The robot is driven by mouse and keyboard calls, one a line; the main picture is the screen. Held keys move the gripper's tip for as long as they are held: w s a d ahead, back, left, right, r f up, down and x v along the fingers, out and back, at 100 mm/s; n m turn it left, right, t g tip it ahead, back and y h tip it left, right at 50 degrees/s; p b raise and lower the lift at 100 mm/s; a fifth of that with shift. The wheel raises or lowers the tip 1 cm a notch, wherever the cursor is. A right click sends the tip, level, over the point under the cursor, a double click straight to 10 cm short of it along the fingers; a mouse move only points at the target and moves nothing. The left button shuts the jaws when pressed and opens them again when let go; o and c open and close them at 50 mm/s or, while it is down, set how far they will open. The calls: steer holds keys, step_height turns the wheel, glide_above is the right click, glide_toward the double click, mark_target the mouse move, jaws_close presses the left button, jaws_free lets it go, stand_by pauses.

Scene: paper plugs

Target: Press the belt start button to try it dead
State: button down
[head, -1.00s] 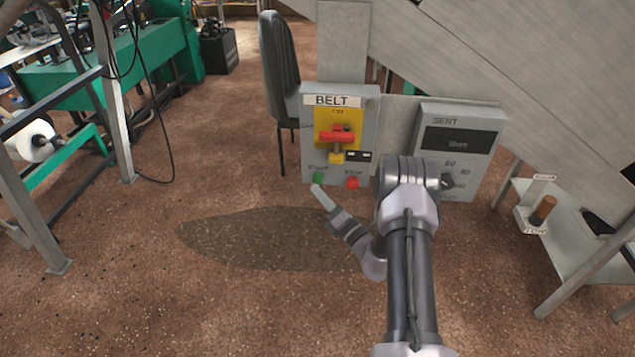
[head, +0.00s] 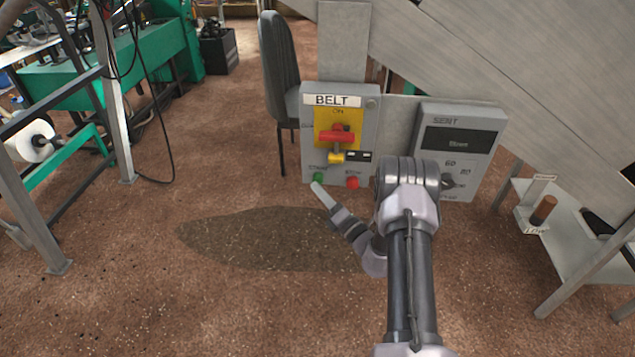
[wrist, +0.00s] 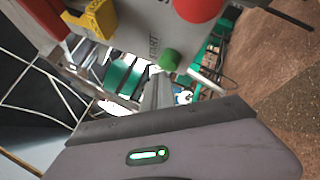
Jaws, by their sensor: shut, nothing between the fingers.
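The belt control box (head: 309,131), labelled BELT, stands ahead of me. Its green start button (head: 318,178) is at the lower left, beside the red stop button (head: 352,183). Above them is a red switch handle (head: 337,136) on a yellow plate, with a yellow padlock (head: 336,157) below it. My gripper (head: 316,187) is shut and empty, its tip just below the green button in the head view. In the wrist view the green button (wrist: 170,59) stands just beyond the fingertips, with the red button (wrist: 197,8) at the top. I cannot tell whether the tip touches the button.
A grey SENT box (head: 486,150) with a dark display and a knob is right of the belt box. A dark chair (head: 281,70) stands behind. A metal shelf (head: 570,235) with a brown cylinder (head: 543,209) is at right. Open floor (head: 130,270) lies at left.

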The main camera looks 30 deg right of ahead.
steer(key=shift+w+d, duration=0.25)
steer(key=shift+w, duration=0.15)
stand_by(0.4)
steer(key=shift+s+a, duration=0.1)
steer(key=shift+s, duration=0.05)
steer(key=shift+s+a, duration=0.4)
steer(key=shift+s, duration=0.25)
steer(key=shift+s, duration=0.1)
steer(key=s+a, duration=0.1)
steer(key=s, duration=0.1)
steer(key=s+a, duration=0.1)
steer(key=s, duration=0.1)
steer(key=shift+a, duration=0.4)
stand_by(0.5)
